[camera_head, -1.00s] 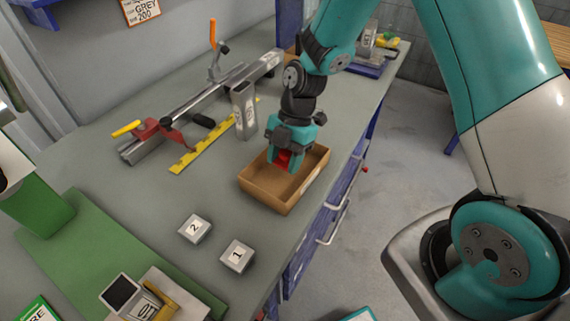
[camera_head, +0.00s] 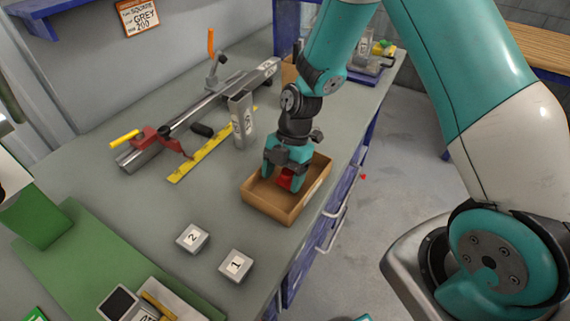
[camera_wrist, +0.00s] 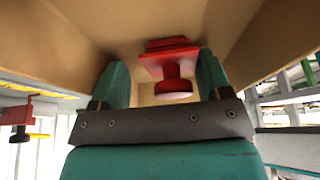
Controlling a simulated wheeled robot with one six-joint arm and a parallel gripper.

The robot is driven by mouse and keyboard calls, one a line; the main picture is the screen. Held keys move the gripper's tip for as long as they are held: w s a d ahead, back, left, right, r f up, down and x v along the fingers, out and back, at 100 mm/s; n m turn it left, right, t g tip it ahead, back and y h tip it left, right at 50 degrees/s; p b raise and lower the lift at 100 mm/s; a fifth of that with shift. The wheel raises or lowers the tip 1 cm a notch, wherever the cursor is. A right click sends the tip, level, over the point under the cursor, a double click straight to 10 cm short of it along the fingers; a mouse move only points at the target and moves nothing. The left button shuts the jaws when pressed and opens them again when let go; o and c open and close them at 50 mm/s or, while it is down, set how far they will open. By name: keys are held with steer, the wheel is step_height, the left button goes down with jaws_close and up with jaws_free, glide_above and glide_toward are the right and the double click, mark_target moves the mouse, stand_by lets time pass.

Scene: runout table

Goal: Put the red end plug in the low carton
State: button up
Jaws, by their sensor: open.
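The red end plug (camera_wrist: 170,62) is between the two fingers of my gripper (camera_wrist: 163,85) in the wrist view, nearer the right finger. A gap shows between the plug and the left finger. In the head view the plug (camera_head: 286,180) shows under my gripper (camera_head: 283,177), inside the low carton (camera_head: 267,211). The carton is an open brown cardboard box on the grey table, and its walls (camera_wrist: 55,40) surround the fingers in the wrist view. My gripper is open and points down into the carton. Whether the plug touches the carton's floor is hard to tell.
Two grey blocks marked 2 (camera_head: 193,238) and 1 (camera_head: 235,264) lie left of the carton. A tall metal tube (camera_head: 242,120) stands behind it, near a yellow ruler (camera_head: 205,152) and a clamp rail (camera_head: 200,108). The table edge is close on the carton's right.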

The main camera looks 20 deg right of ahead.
steer(key=shift+w+d+r, duration=0.15)
steer(key=shift+r, duration=0.3)
steer(key=b+v, duration=0.2)
steer(key=v, duration=0.8)
steer(key=s+a+r+m+t, duration=0.1)
steer(key=s+a+r+m, duration=0.2)
steer(key=s+r+m, duration=0.3)
steer(key=s+a+r+m+t, duration=0.1)
steer(key=s+a+r+m, duration=0.3)
steer(key=s+m, duration=0.7)
steer(key=s+r, duration=0.2)
steer(key=s, duration=0.1)
steer(key=shift+s+r, duration=0.25)
steer(key=shift+r, duration=0.15)
steer(key=shift+a, duration=0.1)
